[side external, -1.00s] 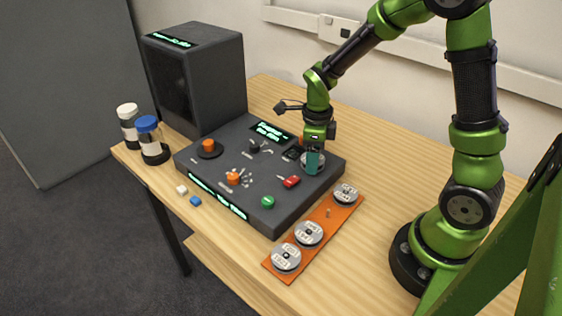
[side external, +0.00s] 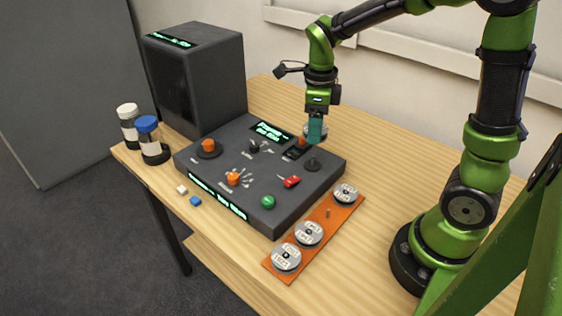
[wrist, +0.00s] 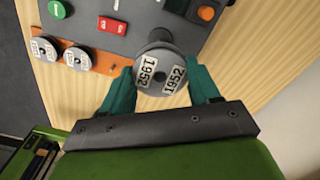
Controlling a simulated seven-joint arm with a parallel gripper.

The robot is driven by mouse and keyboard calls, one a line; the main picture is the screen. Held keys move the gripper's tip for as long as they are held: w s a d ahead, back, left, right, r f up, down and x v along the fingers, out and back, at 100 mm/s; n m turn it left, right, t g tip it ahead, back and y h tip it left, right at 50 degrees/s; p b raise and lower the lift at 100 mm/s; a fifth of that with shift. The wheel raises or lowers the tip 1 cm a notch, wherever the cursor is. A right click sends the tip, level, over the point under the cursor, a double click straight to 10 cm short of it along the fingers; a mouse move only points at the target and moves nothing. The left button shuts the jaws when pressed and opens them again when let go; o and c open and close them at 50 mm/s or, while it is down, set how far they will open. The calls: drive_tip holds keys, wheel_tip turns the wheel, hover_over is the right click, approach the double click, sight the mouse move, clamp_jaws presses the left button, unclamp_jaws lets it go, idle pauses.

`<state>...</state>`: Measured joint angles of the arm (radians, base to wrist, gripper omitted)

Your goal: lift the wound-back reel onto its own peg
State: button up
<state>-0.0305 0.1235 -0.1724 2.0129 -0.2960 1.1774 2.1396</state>
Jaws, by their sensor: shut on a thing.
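My gripper (side external: 315,139) is raised above the dark console with its teal fingers pointing down. In the wrist view, the two fingers are shut on a grey reel (wrist: 160,82) whose white labels read 1952. In the side view, that reel is mostly hidden behind the fingers. The console's dark spindle (side external: 312,163) stands bare below and apart from the reel. The orange peg board (side external: 319,222) lies in front of the console. It has a bare peg (side external: 328,212) between a reel (side external: 346,193) at its far end and two reels (side external: 309,232) nearer.
The dark console (side external: 225,165) carries an orange knob (side external: 208,146), a red switch (side external: 291,181) and a green button (side external: 268,202). A black cabinet (side external: 195,80) stands behind it. Two bottles (side external: 148,137) stand at the left. The wooden table is clear right of the board.

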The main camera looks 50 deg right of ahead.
drive_tip(key=s+a+f+n, duration=0.2)
drive_tip(key=s+n, duration=0.1)
drive_tip(key=s+a+f+n, duration=0.2)
drive_tip(key=s+a+n, duration=0.1)
drive_tip(key=s+n, duration=0.1)
drive_tip(key=s+a+f+n, duration=0.2)
drive_tip(key=s+a+n, duration=0.1)
drive_tip(key=n, duration=0.1)
drive_tip(key=shift+s, duration=0.35)
drive_tip(key=shift+f+n, duration=0.4)
drive_tip(key=shift+n, duration=0.1)
drive_tip(key=shift+w+f, duration=0.1)
drive_tip(key=shift+f, duration=1.1)
drive_tip(key=shift+d+f, duration=0.1)
drive_tip(key=shift+f, duration=0.05)
drive_tip(key=shift+f, duration=0.75)
drive_tip(key=shift+f, duration=0.8)
